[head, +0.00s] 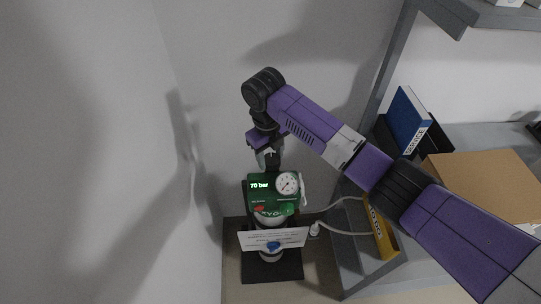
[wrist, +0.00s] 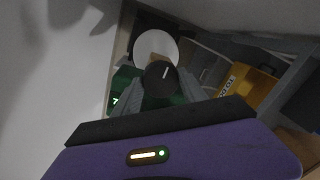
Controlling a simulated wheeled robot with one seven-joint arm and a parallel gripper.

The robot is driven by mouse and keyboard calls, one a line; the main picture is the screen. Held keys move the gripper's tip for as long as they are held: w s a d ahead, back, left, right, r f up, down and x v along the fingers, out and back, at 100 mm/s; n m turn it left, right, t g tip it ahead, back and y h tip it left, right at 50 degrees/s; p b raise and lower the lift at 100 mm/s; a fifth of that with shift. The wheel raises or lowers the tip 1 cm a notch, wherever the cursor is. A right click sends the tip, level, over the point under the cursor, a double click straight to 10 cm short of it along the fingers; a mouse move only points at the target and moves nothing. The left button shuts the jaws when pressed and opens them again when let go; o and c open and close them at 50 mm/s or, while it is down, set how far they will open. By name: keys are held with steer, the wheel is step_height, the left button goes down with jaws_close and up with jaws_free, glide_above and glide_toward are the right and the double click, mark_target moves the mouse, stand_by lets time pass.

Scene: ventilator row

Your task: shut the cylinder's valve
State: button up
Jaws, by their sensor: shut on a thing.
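The cylinder stands in the corner with a green valve head (head: 258,190) on top. The head carries a lit "70 bar" readout and a round white dial gauge (head: 287,184). My gripper (head: 268,163) comes down from above onto the top of the green head. In the wrist view, my gripper (wrist: 162,84) has its two grey fingers on either side of a round black knob (wrist: 158,76) with a white line, and is shut on it. In the head view the knob is hidden by the gripper. The green head (wrist: 124,84) shows partly behind the fingers.
A white printed sign (head: 258,240) hangs at the cylinder's front, above a dark base (head: 285,268). A pale hose runs right toward a yellow box (head: 382,235). A grey shelf unit with a blue binder (head: 407,121) and cardboard box (head: 480,182) stands right. Walls are close left and behind.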

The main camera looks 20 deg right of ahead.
mark_target(269, 160)
stand_by(0.3)
steer(key=o, duration=1.4)
steer(key=shift+c, duration=0.2)
steer(key=shift+s+a+r+b, duration=0.1)
steer(key=shift+r+b, duration=0.1)
steer(key=shift+r, duration=1.1)
steer(key=shift+w+a+r+b, duration=0.1)
steer(key=shift+r+b, duration=0.05)
steer(key=shift+r, duration=1.15)
steer(key=shift+s+a+r+b, duration=0.1)
steer(key=shift+r+b, duration=0.1)
steer(key=shift+r, duration=1.1)
